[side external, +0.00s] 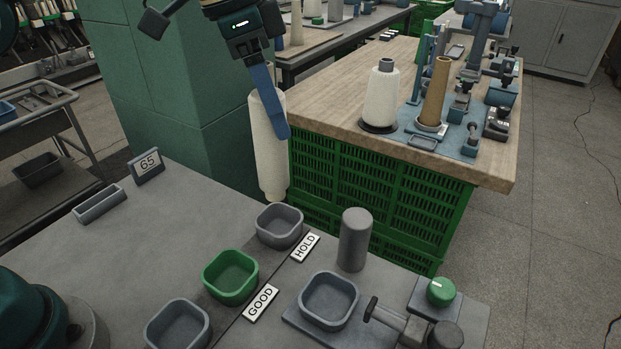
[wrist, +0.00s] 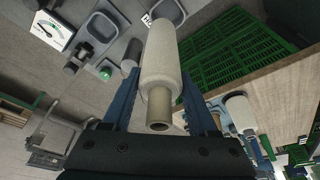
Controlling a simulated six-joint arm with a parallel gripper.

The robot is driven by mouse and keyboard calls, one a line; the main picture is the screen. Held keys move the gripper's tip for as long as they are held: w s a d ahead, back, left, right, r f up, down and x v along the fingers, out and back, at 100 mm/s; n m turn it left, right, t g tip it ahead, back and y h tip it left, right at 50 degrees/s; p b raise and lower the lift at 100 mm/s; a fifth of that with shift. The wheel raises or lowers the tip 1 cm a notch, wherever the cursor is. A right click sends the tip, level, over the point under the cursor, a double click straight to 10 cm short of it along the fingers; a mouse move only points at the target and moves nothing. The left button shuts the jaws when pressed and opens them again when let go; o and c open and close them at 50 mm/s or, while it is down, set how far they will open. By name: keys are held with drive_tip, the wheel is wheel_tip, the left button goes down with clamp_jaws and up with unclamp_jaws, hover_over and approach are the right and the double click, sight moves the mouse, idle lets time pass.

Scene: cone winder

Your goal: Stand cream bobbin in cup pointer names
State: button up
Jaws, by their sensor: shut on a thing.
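My gripper (side external: 272,118) is shut on the cream bobbin (side external: 268,155), which hangs nearly upright, slightly tilted. In the wrist view the bobbin (wrist: 161,60) sits between both blue fingers, its bare tube end toward me. Its lower end is just above and behind the grey HOLD cup (side external: 279,228); that cup's rim (wrist: 181,14) is partly hidden behind the bobbin in the wrist view. The green GOOD cup (side external: 230,280) and another grey cup (side external: 178,328) stand nearer the camera, both empty. A white dial with a dark needle (wrist: 52,33) shows in the wrist view; I cannot read what it names.
A grey post (side external: 355,238) stands right of the HOLD cup. Another grey cup (side external: 328,302) sits on a plate, near a green knob (side external: 441,290). A 65 sign (side external: 149,166) stands at left. A wooden table (side external: 330,116) with another cream cone (side external: 382,97) is behind.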

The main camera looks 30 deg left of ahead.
sight(279, 160)
drive_tip(key=shift+w+a+f, duration=0.1)
drive_tip(key=shift+w+f, duration=0.05)
drive_tip(key=shift+f, duration=0.6)
drive_tip(key=shift+w+a+f, duration=0.1)
drive_tip(key=shift+w+f, duration=0.05)
drive_tip(key=shift+f, duration=0.55)
drive_tip(key=shift+w+a+f, duration=0.1)
drive_tip(key=shift+w+f, duration=0.05)
drive_tip(key=shift+f, duration=0.8)
drive_tip(key=shift+f, duration=2.55)
